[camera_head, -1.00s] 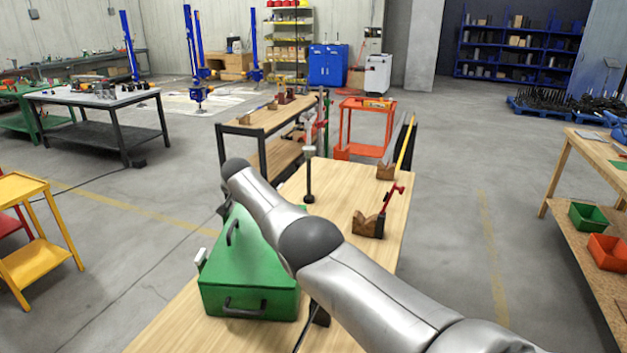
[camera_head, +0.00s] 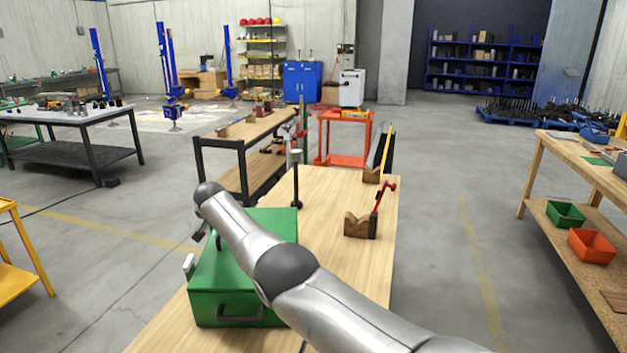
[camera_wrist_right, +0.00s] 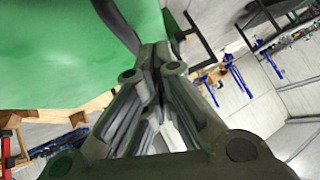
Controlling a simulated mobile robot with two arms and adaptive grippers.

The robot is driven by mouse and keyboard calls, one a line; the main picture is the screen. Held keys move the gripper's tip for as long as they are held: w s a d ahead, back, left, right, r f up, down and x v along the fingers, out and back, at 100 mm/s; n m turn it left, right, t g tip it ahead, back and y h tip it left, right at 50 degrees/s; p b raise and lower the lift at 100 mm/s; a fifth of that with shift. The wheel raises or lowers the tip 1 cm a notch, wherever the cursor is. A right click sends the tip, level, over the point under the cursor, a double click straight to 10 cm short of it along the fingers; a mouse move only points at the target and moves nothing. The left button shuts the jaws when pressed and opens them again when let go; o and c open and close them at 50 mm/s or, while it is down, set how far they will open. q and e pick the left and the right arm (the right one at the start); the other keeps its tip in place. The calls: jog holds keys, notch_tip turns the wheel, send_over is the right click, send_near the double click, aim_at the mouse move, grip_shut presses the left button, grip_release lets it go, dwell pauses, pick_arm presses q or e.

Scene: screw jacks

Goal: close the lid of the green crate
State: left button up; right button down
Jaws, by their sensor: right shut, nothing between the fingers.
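The green crate (camera_head: 238,310) stands on the near part of the wooden bench, with a dark handle on its front. Its lid (camera_head: 272,222) looks down and about level over the crate, but my right arm crosses above it and hides much of the seam. I cannot tell if a small gap is left. My right gripper (camera_head: 200,234) is at the lid's left side, mostly hidden behind the arm's end. In the right wrist view its fingers (camera_wrist_right: 152,55) are together and empty, close to a green surface with a dark handle (camera_wrist_right: 117,25). My left gripper is out of view.
The wooden bench (camera_head: 335,265) carries a dark upright post (camera_head: 296,185) behind the crate and a wooden V-block (camera_head: 358,226) with a red-handled tool to the right. An orange cart (camera_head: 343,140) stands beyond.

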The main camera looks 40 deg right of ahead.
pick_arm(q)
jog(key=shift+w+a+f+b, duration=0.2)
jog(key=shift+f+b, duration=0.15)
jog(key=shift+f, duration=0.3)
pick_arm(e)
jog(key=shift+w+a+f, duration=0.15)
jog(key=shift+a+f, duration=0.05)
jog(key=shift+f, duration=0.5)
